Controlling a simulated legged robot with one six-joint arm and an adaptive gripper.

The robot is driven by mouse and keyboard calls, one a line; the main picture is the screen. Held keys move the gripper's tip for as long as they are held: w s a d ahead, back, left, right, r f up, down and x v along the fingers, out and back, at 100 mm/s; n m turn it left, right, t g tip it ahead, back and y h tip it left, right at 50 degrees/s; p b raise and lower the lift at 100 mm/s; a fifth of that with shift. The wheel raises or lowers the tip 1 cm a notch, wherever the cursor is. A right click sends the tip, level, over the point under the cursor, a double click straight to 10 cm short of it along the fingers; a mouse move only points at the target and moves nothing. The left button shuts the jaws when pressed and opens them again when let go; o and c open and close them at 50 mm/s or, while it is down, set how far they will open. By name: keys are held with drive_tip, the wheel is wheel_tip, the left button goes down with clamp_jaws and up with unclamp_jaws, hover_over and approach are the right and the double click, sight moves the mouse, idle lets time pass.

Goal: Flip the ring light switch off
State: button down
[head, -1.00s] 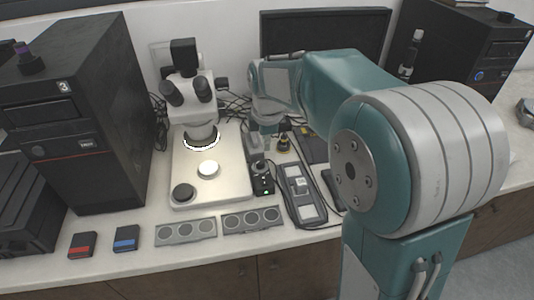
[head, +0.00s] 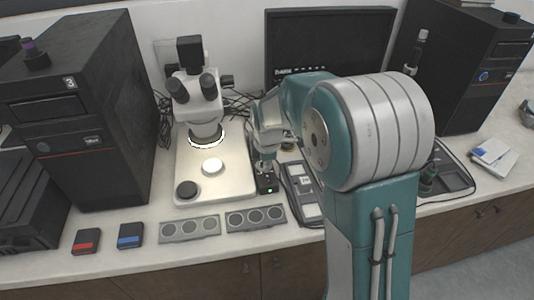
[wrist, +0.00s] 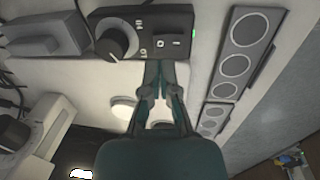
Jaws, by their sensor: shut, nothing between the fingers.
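The ring light control box (head: 267,186) is a small black box to the right of the microscope base. In the wrist view the box (wrist: 145,30) shows a round knob (wrist: 114,42), the switch (wrist: 168,43) with pale marks, and a lit green lamp (wrist: 193,33). The ring light (head: 207,143) glows white under the microscope head. My gripper (head: 266,167) is over the box. In the wrist view my gripper (wrist: 160,66) is shut and empty, its fingertips at the box's edge just below the switch. I cannot tell whether they touch it.
The microscope (head: 197,92) stands close on the left, on its pale base (head: 235,165). Slide-like plates with round wells (head: 190,228) lie in front. A tray (head: 301,188) lies right of the box, partly behind my arm. A monitor (head: 320,40) stands behind.

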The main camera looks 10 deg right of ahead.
sight(268, 180)
drive_tip(key=shift+w+d+f, duration=0.1)
drive_tip(key=shift+f, duration=0.7)
drive_tip(key=shift+w+d+f, duration=0.1)
drive_tip(key=shift+f, duration=0.7)
drive_tip(key=shift+f, duration=0.2)
drive_tip(key=shift+s, duration=0.1)
drive_tip(key=shift+s+r, duration=0.15)
drive_tip(key=shift+s, duration=0.55)
drive_tip(key=shift+a, duration=0.1)
